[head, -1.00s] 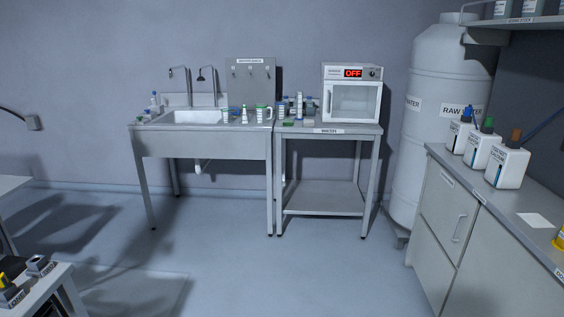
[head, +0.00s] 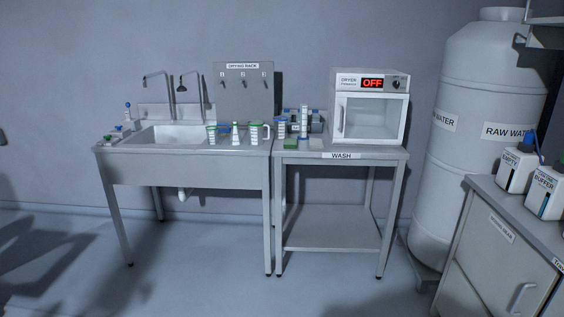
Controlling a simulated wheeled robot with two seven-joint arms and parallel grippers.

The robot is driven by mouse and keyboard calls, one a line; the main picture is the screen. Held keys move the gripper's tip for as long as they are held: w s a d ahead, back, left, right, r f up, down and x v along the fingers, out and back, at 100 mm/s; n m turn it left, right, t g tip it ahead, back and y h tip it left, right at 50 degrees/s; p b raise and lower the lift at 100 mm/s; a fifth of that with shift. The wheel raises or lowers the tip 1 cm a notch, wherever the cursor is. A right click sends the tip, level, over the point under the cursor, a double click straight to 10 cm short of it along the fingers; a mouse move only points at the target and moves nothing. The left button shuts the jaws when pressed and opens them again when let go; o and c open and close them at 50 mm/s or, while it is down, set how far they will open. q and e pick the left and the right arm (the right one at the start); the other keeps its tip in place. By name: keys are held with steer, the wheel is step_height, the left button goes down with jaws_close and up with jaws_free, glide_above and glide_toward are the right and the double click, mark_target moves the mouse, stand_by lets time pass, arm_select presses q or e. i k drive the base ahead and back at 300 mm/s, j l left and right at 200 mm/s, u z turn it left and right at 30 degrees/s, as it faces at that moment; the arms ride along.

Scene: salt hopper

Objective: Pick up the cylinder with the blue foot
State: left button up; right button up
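A group of small labware stands where the sink's right edge meets the wash table. A tall slim cylinder (head: 304,122) stands upright on the wash table. A container with a blue band at its top (head: 281,130) stands left of it. Neither of my grippers is in view.
The sink bench (head: 180,168) stands left of the wash table (head: 370,153). A dryer marked OFF (head: 370,107) is on the table's right. A large raw water tank (head: 465,150) and a counter with bottles (head: 518,168) are at right. The floor in front is clear.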

mark_target(304, 110)
steer(key=i, duration=2.65)
steer(key=z, duration=0.55)
steer(key=i+j, duration=0.05)
